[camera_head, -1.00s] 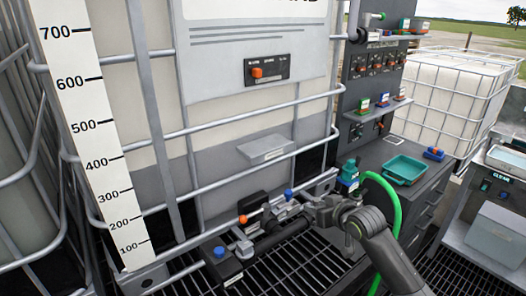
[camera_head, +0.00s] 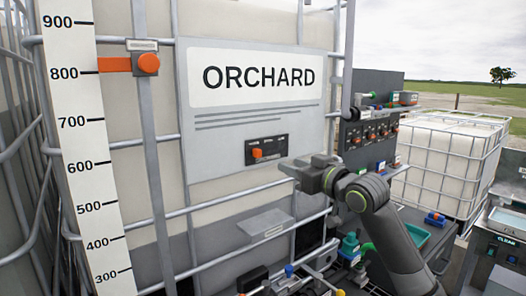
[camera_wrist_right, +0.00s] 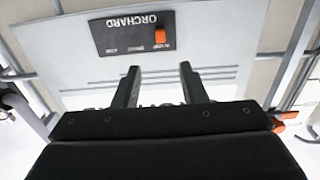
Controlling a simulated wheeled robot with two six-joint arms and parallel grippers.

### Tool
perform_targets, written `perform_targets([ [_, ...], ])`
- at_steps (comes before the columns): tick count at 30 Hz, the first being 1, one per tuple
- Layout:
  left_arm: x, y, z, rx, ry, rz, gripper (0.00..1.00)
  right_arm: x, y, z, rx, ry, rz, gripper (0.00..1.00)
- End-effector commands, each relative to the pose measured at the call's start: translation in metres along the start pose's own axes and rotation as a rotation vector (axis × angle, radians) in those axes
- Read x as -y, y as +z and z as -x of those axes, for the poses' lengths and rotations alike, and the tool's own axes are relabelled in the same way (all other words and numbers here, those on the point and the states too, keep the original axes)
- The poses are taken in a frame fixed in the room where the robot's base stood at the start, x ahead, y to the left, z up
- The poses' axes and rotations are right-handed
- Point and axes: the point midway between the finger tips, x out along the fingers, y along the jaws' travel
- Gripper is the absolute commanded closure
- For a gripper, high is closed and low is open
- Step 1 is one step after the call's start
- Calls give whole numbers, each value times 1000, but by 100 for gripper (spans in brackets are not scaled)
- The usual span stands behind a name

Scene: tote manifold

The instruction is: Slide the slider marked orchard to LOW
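The slider marked orchard is a small black panel (camera_head: 279,146) with an orange knob (camera_head: 257,153), on the front plate of the large caged tank under the big ORCHARD sign. The knob stands near the panel's left end in the head view. In the right wrist view the panel (camera_wrist_right: 110,35) is upside down, and its knob (camera_wrist_right: 160,36) is near the right end. The small position labels are too blurred to read. My right gripper (camera_head: 286,165) is just right of and below the panel. Its fingers (camera_wrist_right: 160,68) are apart, empty and pointing toward the knob. My left gripper is not in view.
Cage bars (camera_head: 155,150) cross the tank front. A tall scale (camera_head: 84,150) with an orange marker (camera_head: 148,64) near 800 stands left. A dark panel with several orange knobs (camera_head: 371,135) is at right. A clear flap (camera_head: 266,224) sits below the slider.

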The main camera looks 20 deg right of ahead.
Motion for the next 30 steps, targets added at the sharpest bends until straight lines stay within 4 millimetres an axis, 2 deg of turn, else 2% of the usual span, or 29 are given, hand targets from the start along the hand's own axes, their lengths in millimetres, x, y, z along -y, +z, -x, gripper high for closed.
perform_targets([
  [1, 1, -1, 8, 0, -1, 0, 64, 1, -3, -10, 1, -2, -6, 62],
  [6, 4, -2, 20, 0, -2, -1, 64, 1, -3, -40, 3, -1, -4, 62],
  [18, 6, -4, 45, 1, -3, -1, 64, 1, -2, -101, 3, 0, -2, 62],
  [24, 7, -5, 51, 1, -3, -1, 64, 0, -1, -119, 3, 0, -1, 62],
  [30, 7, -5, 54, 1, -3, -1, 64, 0, 0, -128, 2, 0, 1, 62],
])
